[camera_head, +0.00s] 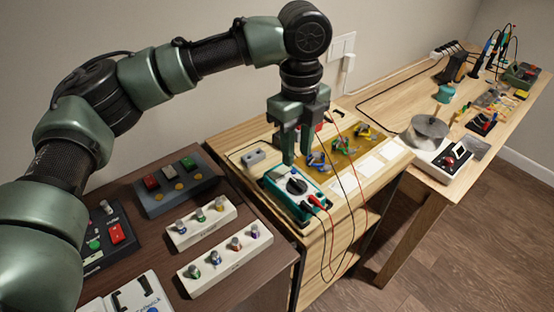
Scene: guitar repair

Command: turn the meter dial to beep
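The meter (318,208), teal-edged with a white face, lies on the light wooden table. Its black round dial (297,186) faces up. Red and black leads plug into its front right end. My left gripper (297,158) points down from above, just behind the dial in the picture. Its two fingers are apart with a gap between them, and nothing shows between them. The fingertips look above the dial; I cannot tell the exact height. The meter's display cannot be read. My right gripper is not in view.
A small grey box (253,156) sits left of the meter. A yellow-brown mat (320,160) with colourful parts lies behind it. Red and black leads hang over the table's front edge. Knob strips (226,257) and button boxes stand on the dark table (262,281) at left.

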